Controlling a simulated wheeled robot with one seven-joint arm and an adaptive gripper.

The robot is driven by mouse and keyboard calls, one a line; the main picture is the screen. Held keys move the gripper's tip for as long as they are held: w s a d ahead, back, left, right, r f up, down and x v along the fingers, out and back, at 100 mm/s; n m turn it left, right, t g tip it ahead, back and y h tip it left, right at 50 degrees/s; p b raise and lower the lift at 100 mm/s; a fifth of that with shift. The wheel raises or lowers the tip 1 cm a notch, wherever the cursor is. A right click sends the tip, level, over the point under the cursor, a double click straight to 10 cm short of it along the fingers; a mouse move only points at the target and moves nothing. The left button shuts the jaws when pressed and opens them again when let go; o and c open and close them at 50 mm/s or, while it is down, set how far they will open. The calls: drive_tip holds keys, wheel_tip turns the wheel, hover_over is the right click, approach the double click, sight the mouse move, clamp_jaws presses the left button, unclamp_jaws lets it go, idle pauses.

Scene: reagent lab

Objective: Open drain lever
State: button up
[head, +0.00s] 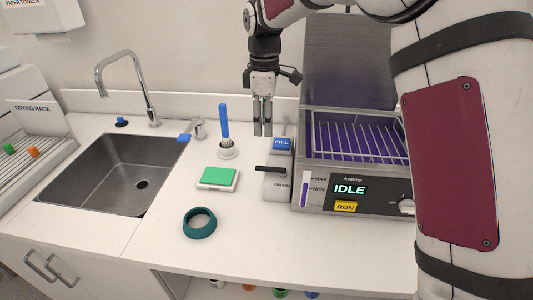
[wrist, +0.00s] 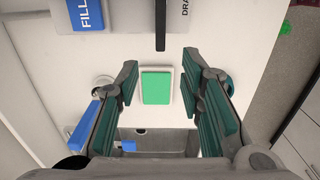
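The drain lever (head: 270,169) is a black bar on the white block marked DRAIN, at the left side of the bath. In the head view it points left, level, over the counter. In the wrist view the black lever (wrist: 160,25) shows at the top middle, beyond the fingertips. My gripper (head: 262,133) hangs pointing down above the counter, behind and above the lever in the head view. In the wrist view my gripper (wrist: 160,62) has its fingers wide apart with nothing between them. It does not touch the lever.
The bath (head: 330,199) with a wire rack reads IDLE. The blue FILL button (head: 282,144) sits just behind the lever. A blue-handled brush (head: 224,121), green pad (head: 218,174) and teal ring (head: 187,228) stand left. The sink (head: 120,175) is farther left.

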sight(265, 167)
wheel_tip(265, 167, down, 14)
drive_tip(key=shift+r+p, duration=0.2)
drive_tip(key=shift+p, duration=1)
drive_tip(key=shift+c, duration=0.6)
clamp_jaws()
